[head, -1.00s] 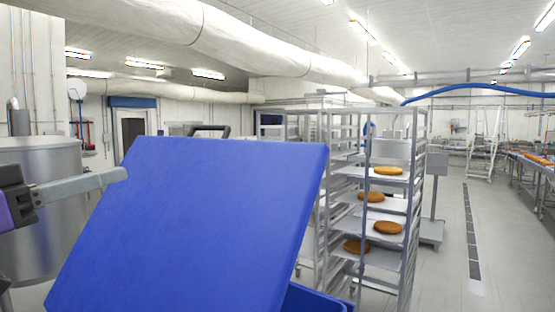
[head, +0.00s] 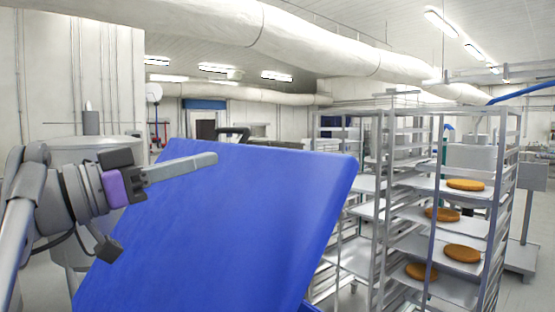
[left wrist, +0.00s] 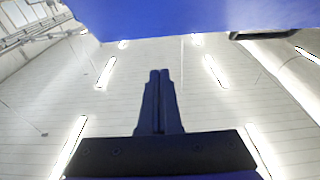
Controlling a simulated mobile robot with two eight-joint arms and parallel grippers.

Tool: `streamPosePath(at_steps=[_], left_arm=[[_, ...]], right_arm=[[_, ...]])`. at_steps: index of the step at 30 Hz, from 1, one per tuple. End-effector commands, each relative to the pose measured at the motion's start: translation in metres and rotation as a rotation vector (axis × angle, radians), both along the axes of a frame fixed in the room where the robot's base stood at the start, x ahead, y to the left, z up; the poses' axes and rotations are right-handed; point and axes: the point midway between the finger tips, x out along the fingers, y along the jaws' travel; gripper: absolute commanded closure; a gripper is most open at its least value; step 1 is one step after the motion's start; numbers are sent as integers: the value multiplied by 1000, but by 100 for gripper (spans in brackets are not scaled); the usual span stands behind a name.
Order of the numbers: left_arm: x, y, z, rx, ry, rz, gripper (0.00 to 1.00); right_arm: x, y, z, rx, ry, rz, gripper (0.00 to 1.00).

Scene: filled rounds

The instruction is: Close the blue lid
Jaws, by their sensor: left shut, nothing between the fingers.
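The blue lid (head: 225,235) stands raised and tilted, its broad face filling the lower middle of the head view. It also shows along the top of the left wrist view (left wrist: 200,14). My left gripper (head: 214,159) is shut and empty, and its fingertips overlap the lid's upper left edge in the head view. I cannot tell whether they touch it. In the left wrist view the two dark fingers (left wrist: 159,73) lie together, pointing towards the lid. Only a sliver of blue shows below the lid's right side; the rest of what it belongs to is hidden. My right gripper is out of view.
A metal rack (head: 382,220) with shelves of round orange-brown items (head: 463,253) stands close to the right of the lid. A grey cylindrical vessel (head: 75,150) stands behind my left arm. A dark handle (head: 233,131) shows just beyond the lid's top edge.

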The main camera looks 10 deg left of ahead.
Motion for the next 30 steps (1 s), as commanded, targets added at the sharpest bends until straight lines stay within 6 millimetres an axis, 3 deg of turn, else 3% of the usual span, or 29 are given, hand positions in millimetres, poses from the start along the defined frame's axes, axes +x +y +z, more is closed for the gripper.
streamPosePath(at_steps=[17, 21, 30], left_arm=[[72, -67, 17, -1, -1, -7, 100], [84, -77, 0, -2, 2, -4, 100], [94, -85, -8, 0, 0, -1, 100]], right_arm=[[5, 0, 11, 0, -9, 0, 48], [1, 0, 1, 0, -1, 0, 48], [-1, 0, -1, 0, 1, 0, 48]])
